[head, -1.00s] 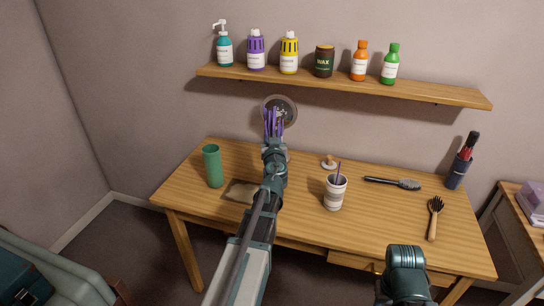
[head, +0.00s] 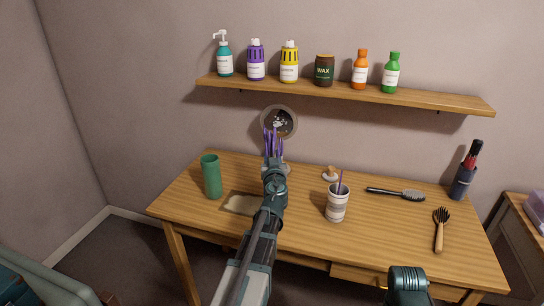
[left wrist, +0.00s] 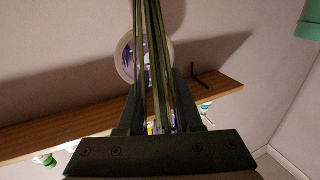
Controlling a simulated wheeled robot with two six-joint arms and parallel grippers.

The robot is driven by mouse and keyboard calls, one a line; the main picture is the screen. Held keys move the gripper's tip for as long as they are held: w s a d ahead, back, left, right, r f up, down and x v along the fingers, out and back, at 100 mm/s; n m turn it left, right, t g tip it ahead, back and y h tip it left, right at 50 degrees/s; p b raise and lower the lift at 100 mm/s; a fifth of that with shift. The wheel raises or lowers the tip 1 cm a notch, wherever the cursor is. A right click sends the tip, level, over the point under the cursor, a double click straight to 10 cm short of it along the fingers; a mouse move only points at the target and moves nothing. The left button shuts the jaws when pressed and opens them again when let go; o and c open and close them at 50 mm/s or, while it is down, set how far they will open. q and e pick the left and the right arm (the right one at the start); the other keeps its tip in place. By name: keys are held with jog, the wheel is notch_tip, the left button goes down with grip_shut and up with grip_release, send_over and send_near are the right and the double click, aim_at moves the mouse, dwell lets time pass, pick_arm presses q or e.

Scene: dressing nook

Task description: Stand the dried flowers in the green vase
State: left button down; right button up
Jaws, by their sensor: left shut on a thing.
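The green vase (head: 212,182) stands upright at the left of the wooden table. My left gripper (head: 273,167) is shut on the dried flowers (head: 273,143), right of the vase in the head view. Their purple tops point up, apart from the vase. In the left wrist view their green stems (left wrist: 155,60) run between the fingers (left wrist: 157,105). A green rim at that view's top right appears to be the vase (left wrist: 312,22). Only part of my right arm shows at the head view's bottom edge; its fingers are out of sight.
A striped cup (head: 336,208) with a purple stick, a hairbrush (head: 398,194), a wooden fork-like brush (head: 440,230) and a dark holder (head: 463,180) stand or lie to the right. A flat mat (head: 235,208) lies near the vase. A shelf (head: 430,100) with bottles hangs above.

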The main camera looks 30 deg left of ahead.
pick_arm(q)
jog(key=shift+f+b, duration=0.35)
jog(key=shift+f, duration=0.15)
jog(key=c, duration=0.6)
grip_release()
jog(key=shift+r, duration=0.1)
pick_arm(e)
jog(key=shift+f, duration=0.4)
pick_arm(q)
jog(key=shift+r, duration=0.15)
pick_arm(e)
jog(key=shift+r, duration=0.15)
pick_arm(q)
jog(key=shift+r+p, duration=0.55)
jog(key=shift+p, duration=0.25)
jog(key=v, duration=1.2)
jog(key=shift+f, duration=0.15)
pick_arm(e)
jog(key=shift+s+d+r, duration=0.2)
jog(key=shift+s+d, duration=0.25)
jog(key=shift+s, duration=0.05)
jog(key=shift+s+d+r, duration=0.2)
jog(key=shift+s+d, duration=0.2)
jog(key=shift+s, duration=0.05)
